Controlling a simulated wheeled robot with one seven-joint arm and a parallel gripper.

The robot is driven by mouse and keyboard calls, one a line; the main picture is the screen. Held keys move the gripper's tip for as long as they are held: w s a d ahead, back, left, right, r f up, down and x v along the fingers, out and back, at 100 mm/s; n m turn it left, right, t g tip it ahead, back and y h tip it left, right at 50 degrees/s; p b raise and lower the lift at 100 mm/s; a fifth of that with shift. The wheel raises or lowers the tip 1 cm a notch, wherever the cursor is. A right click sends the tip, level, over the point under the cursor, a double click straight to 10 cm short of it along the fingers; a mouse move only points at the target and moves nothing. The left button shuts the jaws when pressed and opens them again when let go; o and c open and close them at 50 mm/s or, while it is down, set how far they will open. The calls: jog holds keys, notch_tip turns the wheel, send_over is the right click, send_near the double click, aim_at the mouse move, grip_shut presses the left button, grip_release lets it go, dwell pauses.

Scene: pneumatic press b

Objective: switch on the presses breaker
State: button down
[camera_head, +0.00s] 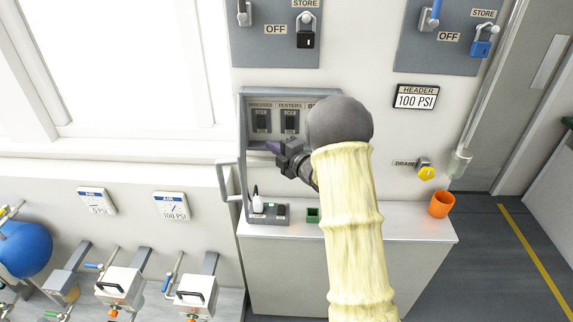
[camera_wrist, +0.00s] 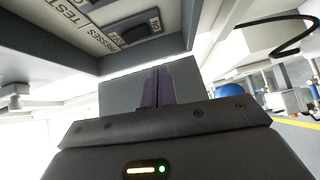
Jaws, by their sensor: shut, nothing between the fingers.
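The presses breaker (camera_head: 261,121) is a dark switch under a PRESSES label, at the left of a row inside an open grey wall box. In the wrist view the presses breaker (camera_wrist: 138,33) shows at the top, with ON and OFF marks beside it; I cannot tell its position. My gripper (camera_head: 271,146) is in front of the box, its purple fingers just below the breakers, apart from the presses breaker as far as I can tell. In the wrist view the fingers of my gripper (camera_wrist: 158,86) are together with nothing between them.
The testers breaker (camera_head: 290,121) is just right of the presses one; my arm hides the box's right part. Below are a counter (camera_head: 400,222), a grey tray (camera_head: 268,212) and an orange cup (camera_head: 441,203).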

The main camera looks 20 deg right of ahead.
jog(key=v, duration=0.1)
jog(key=b+v, duration=0.1)
jog(key=v, duration=0.1)
jog(key=f+v, duration=0.1)
jog(key=v, duration=0.1)
jog(key=shift+s+d+r+b, duration=0.1)
jog(key=shift+s+d+b, duration=0.1)
jog(key=shift+b, duration=0.15)
jog(key=shift+w, duration=0.1)
jog(key=s+a+f+m+g+h, duration=0.1)
jog(key=s+f+m+g+h, duration=0.1)
jog(key=s+m+g, duration=0.2)
jog(key=s+a+f+m+g+h, duration=0.1)
jog(key=s+f+m+g+h, duration=0.1)
jog(key=s+m, duration=0.9)
jog(key=s+a+f+m+g+h, duration=0.1)
jog(key=s+m+g+h, duration=0.2)
jog(key=s+m+g, duration=0.4)
jog(key=s, duration=0.7)
jog(key=shift+s+a+f+m+h, duration=0.3)
jog(key=shift+a+f+m+h, duration=0.1)
